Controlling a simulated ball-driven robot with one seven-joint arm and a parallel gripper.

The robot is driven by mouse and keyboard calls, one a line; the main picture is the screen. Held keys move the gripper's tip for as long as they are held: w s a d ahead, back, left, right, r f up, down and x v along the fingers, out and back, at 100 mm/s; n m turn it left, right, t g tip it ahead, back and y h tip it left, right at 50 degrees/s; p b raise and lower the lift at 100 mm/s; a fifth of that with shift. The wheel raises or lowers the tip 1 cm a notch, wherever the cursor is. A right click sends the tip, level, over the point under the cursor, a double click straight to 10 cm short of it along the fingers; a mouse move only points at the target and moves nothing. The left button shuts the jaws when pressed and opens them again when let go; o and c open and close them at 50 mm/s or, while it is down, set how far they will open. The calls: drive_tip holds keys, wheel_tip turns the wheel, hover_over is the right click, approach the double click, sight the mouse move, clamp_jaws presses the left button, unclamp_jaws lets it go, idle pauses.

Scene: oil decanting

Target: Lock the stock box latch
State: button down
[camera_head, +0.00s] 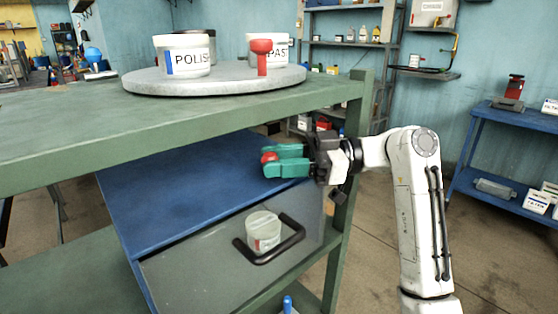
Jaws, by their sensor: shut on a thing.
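A blue box, which looks like the stock box (160,190), sits under the green bench top. Its grey front panel (190,270) carries a black bar handle (286,250). My gripper (270,161), with green fingers, reaches in from the right beneath the bench top. It is shut on a small red knob (268,157), which shows between the fingertips above the blue surface. The knob looks like the latch's end, but the rest of the latch is hidden by the fingers.
A small white labelled jar (263,232) shows at the grey panel beside the handle. The green bench top (60,140) overhangs my gripper, and a bench leg (352,150) stands close to it. A round grey turntable (215,84) holds tins and a red-topped peg.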

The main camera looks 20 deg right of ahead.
drive_tip(key=c, duration=0.8)
unclamp_jaws()
drive_tip(key=v, duration=1.1)
drive_tip(key=shift+b, duration=0.3)
